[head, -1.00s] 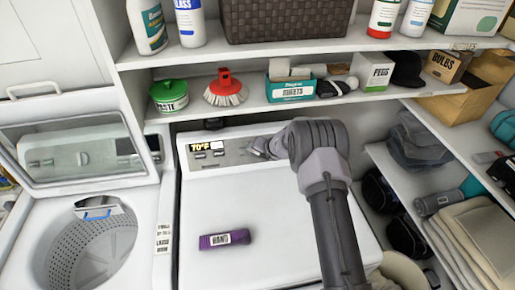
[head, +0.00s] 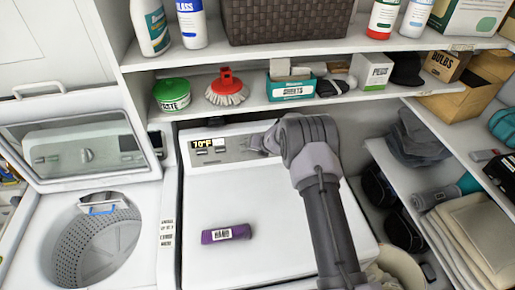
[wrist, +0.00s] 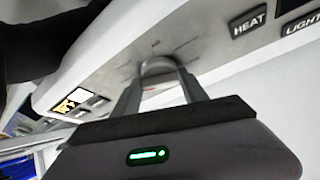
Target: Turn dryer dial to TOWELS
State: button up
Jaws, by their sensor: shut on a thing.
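The white dryer (head: 262,212) stands in the middle of the head view, with a grey control panel (head: 232,148) along its back. My gripper (head: 262,143) is at the panel, partly hidden by my own wrist. In the wrist view my gripper (wrist: 160,82) has its two fingers on either side of a round grey dial (wrist: 158,67), shut on it. The dial's pointer and any TOWELS mark cannot be made out. Labels reading HEAT (wrist: 248,20) and LIGHT (wrist: 303,25) show on the panel to the right.
An open washer (head: 95,245) is at the left. A shelf (head: 310,101) with a brush, sheets box and other goods hangs above the panel. Shelves with folded cloth (head: 470,215) are at the right.

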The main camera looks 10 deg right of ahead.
jog(key=o, duration=1.3)
jog(key=shift+o, duration=0.2)
jog(key=b+v, duration=0.1)
jog(key=v, duration=1.6)
jog(key=shift+s, duration=0.25)
jog(key=shift+r, duration=0.1)
